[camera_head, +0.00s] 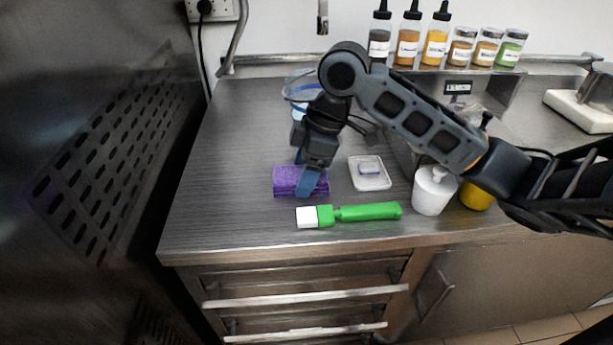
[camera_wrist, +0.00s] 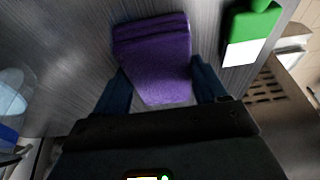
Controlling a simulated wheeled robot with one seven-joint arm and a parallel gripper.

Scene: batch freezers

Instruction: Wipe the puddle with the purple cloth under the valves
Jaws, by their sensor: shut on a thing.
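The purple cloth (camera_head: 287,181) is a folded, thick piece on the grey counter, left of the middle in the head view. My gripper (camera_head: 305,180) points down at it, and its fingers are shut on the cloth. In the wrist view the cloth (camera_wrist: 157,58) lies between the two blue fingers of my gripper (camera_wrist: 163,88), with its far end extending past them. The cloth looks to be at or very near the counter surface; I cannot tell whether it is lifted. I see no puddle and no valves that I can make out in either view.
A green tool with a white end (camera_head: 352,213) lies just in front of the cloth. A white dish (camera_head: 369,174) and a white pot (camera_head: 433,191) stand to the right. A clear blue-rimmed container (camera_head: 297,88) is behind my gripper. Bottles (camera_head: 408,37) line the back. Counter at left is clear.

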